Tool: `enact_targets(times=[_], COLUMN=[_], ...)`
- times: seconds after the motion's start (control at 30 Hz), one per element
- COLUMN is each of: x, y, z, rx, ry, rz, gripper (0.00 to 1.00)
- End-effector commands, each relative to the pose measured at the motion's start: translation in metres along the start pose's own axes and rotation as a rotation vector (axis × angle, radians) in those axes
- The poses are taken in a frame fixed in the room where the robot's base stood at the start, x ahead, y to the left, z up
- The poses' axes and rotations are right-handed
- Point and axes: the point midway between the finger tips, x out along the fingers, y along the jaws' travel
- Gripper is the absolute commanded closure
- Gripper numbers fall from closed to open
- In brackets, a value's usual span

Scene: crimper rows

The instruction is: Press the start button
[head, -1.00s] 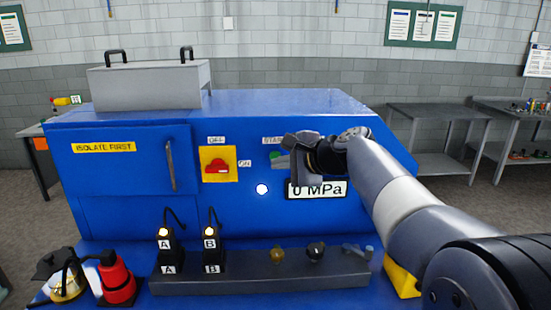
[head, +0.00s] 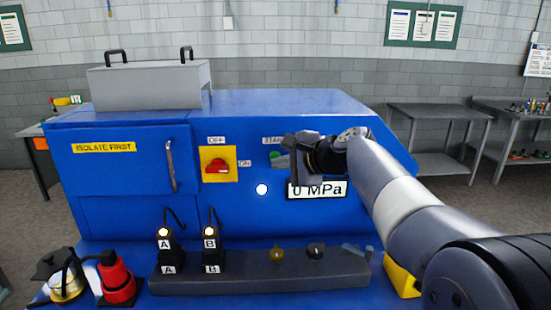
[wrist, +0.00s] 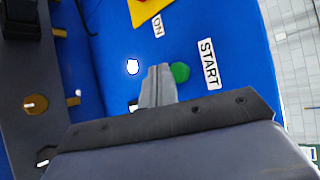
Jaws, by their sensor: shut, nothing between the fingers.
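The green start button (head: 275,155) is on the front of the blue machine, partly hidden by my gripper in the head view. My gripper (head: 281,161) is shut and empty in front of the panel. In the wrist view its closed fingertips (wrist: 159,70) appear just left of the button. I cannot tell whether they touch the panel.
A red rotary switch (head: 216,166) on a yellow plate sits left of the button, between OFF and ON labels. A lit white lamp (head: 262,189) and a 0 MPa display (head: 318,189) are below. A grey rail (head: 260,270) holds connectors A and B.

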Motion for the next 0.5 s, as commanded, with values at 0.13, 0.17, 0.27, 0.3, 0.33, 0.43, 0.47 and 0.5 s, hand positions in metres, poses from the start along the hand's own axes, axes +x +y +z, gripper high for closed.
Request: enact_targets(times=[0.13, 0.17, 0.27, 0.3, 0.33, 0.43, 0.47, 0.5], x=[0.0013, 0.0018, 0.0041, 0.0050, 0.0055, 0.0059, 0.0059, 0.0058], y=[-0.0015, -0.0021, -0.0044, -0.0049, -0.0050, -0.0047, -0.0046, -0.0046], z=[-0.0010, -0.0014, -0.0030, -0.0037, -0.0040, -0.0043, -0.0043, -0.0043], rx=[0.000, 0.000, 0.000, -0.001, 0.000, -0.001, 0.000, 0.000], ry=[0.000, 0.000, 0.000, 0.000, 0.000, 0.000, 0.000, 0.000], rz=[0.000, 0.000, 0.000, 0.000, 0.000, 0.000, 0.000, 0.000], gripper=[1.00, 1.00, 1.00, 1.00, 1.00, 1.00, 1.00, 1.00])
